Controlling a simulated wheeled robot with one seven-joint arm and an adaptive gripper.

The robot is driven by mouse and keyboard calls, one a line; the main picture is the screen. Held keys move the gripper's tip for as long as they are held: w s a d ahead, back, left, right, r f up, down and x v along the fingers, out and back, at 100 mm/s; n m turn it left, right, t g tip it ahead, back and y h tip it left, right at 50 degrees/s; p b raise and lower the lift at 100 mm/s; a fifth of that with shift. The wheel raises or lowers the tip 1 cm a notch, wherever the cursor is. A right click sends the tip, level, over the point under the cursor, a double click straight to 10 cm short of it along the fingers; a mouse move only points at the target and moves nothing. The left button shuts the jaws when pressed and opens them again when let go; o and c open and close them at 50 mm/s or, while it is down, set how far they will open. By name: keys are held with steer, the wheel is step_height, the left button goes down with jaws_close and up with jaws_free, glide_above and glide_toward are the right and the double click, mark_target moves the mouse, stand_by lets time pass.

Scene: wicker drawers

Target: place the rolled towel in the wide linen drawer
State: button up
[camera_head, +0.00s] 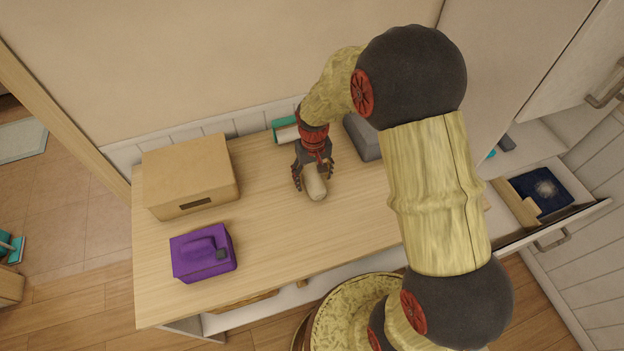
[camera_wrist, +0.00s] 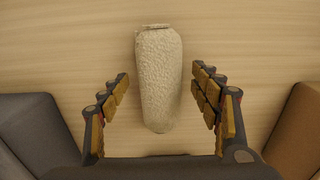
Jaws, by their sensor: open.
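The rolled towel (camera_head: 316,187) is a pale beige, rough-textured roll lying on the wooden counter under my gripper (camera_head: 312,176). In the wrist view the towel (camera_wrist: 160,75) lies lengthwise between the two spread fingers of my gripper (camera_wrist: 160,83), with a gap on each side. My gripper is open and holds nothing. At the right an open drawer (camera_head: 560,221) holds a dark blue item and a tan piece. I cannot tell whether this is the wide linen drawer.
A tan box (camera_head: 190,172) and a purple box (camera_head: 203,254) stand on the counter's left. A grey box (camera_head: 362,138) and a teal-and-white item (camera_head: 286,130) lie near the wall. My arm hides the counter's right part. The counter's front middle is clear.

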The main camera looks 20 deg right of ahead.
steer(key=c, duration=0.3)
steer(key=c, duration=1.1)
